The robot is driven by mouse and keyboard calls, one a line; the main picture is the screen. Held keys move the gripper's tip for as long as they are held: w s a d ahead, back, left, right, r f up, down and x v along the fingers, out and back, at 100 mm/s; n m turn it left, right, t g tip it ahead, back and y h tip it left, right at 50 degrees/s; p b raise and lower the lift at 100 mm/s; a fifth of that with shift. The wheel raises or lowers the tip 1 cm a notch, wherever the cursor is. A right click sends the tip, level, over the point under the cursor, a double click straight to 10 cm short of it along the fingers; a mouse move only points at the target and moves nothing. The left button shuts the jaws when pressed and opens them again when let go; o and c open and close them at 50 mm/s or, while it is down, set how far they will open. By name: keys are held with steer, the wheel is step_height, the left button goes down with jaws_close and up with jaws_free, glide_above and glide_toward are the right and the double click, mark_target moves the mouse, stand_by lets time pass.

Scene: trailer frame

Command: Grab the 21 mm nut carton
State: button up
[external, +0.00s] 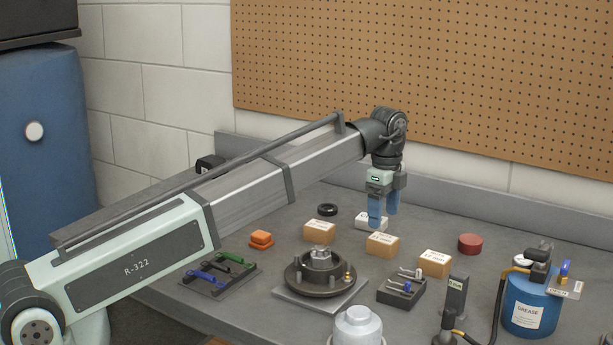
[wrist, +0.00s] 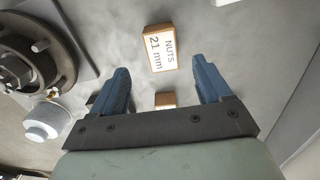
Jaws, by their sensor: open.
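The 21 mm nut carton (wrist: 160,48) is a small tan box with a white top label reading "NUTS 21 mm". In the wrist view it lies ahead of my gripper (wrist: 165,88), beyond the fingertips and roughly centred between them. My gripper is open and empty, with its blue fingers pointing down above the bench in the external view (external: 382,213). A second carton (wrist: 165,101) shows partly between the fingers, its lower part hidden by the gripper body. The external view has three tan cartons with labels too small to read, so I cannot tell which is the 21 mm one.
A tool tray (external: 402,291), white bottle (external: 357,328) and blue grease can (external: 529,306) stand towards the front.

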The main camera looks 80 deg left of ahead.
mark_target(383, 238)
steer(key=shift+w+f, duration=0.15)
steer(key=shift+f, duration=3.6)
steer(key=c, duration=1.2)
